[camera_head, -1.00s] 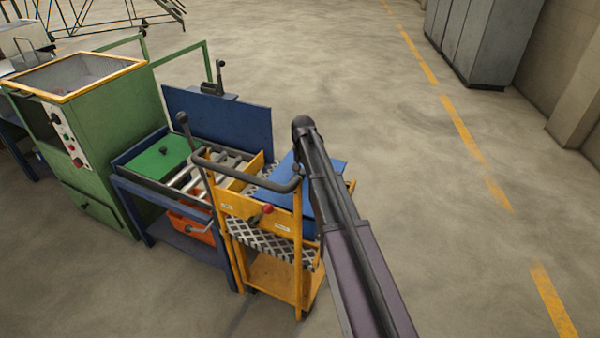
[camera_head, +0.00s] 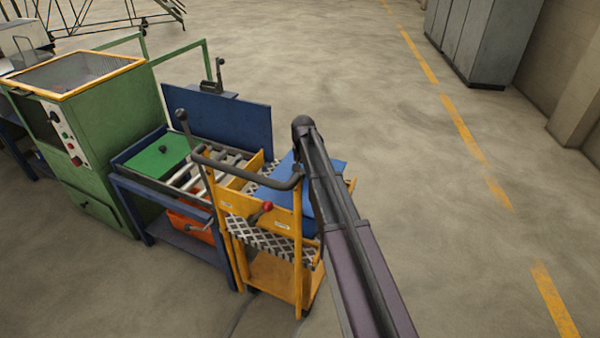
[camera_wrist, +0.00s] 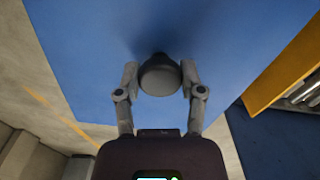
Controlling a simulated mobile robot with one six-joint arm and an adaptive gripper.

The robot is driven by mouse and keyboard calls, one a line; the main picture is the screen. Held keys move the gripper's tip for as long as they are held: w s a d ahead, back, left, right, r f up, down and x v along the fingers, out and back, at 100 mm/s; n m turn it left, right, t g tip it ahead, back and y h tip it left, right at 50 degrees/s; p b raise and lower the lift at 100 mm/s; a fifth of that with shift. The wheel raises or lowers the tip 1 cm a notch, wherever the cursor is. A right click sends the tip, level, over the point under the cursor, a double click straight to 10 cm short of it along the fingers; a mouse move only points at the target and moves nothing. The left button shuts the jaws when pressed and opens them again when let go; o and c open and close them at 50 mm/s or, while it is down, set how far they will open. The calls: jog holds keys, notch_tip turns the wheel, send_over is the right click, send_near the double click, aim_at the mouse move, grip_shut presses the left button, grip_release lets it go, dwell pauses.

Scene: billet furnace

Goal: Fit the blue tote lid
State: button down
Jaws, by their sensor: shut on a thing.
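The blue lid (camera_wrist: 230,35) fills much of the wrist view as a flat blue panel with a dark round knob (camera_wrist: 160,82). My gripper (camera_wrist: 160,75) is shut on this knob, one finger on each side. In the head view the blue lid (camera_head: 338,172) shows on both sides of my arm at the yellow cart's right end. My arm hides its middle, and my gripper is out of sight there. I cannot tell a tote under the lid, or whether the lid touches one.
The yellow cart (camera_head: 272,275) has a dark bent handle and a red-knobbed lever (camera_head: 266,207). A blue roller table (camera_head: 130,190) with a green lid (camera_head: 157,158) stands left of it, beside a green furnace cabinet (camera_head: 85,130). The floor to the right is clear.

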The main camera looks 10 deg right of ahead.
jog(key=shift+f, duration=0.25)
dwell(0.4)
jog(key=shift+c, duration=0.6)
grip_release()
